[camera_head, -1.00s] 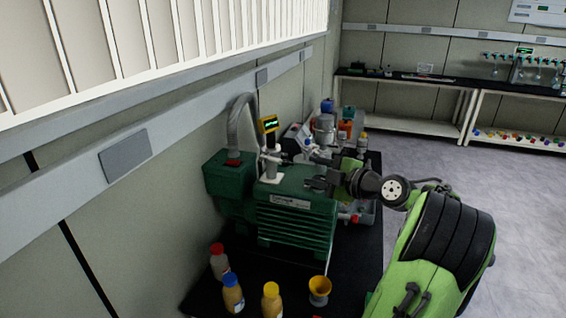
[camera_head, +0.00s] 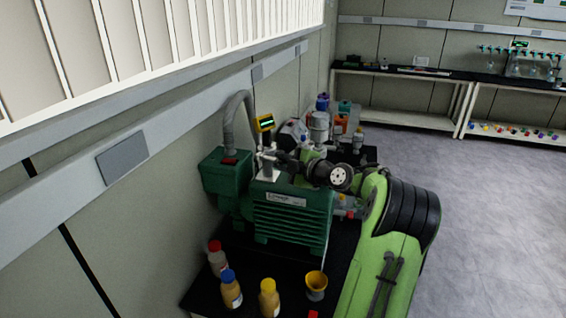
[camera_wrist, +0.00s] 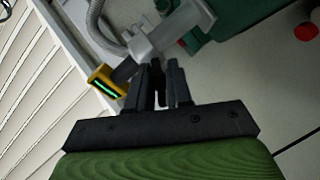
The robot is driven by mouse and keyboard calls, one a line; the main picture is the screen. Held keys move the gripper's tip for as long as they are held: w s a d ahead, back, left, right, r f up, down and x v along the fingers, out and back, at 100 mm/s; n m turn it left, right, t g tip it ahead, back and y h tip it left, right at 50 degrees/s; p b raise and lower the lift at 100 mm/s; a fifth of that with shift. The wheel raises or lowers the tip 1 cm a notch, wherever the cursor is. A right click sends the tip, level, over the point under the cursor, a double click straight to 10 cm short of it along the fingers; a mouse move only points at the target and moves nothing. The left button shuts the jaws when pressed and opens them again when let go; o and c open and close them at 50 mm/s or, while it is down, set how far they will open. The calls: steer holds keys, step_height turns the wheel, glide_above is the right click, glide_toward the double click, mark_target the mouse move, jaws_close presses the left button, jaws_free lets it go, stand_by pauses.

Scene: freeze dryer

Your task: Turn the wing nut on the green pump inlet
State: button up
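The green pump (camera_head: 291,222) stands on a black bench top. Its light grey inlet fitting (camera_head: 268,168) rises from the top, and it also shows in the wrist view (camera_wrist: 150,40). I cannot make out the wing nut clearly; a grey block-like piece (camera_wrist: 193,18) sticks out from the fitting at the top of the wrist view. My gripper (camera_head: 279,157) is at the inlet, above the pump. In the wrist view its black fingers (camera_wrist: 162,68) are a narrow gap apart, their tips right by the grey fitting. I cannot tell whether they touch it.
A yellow gauge with a green display (camera_head: 265,123) sits above the inlet, and a grey hose (camera_head: 230,120) curves up behind it. Wall on the left.

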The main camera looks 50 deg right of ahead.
jaws_close()
steer(key=shift+m, duration=0.3)
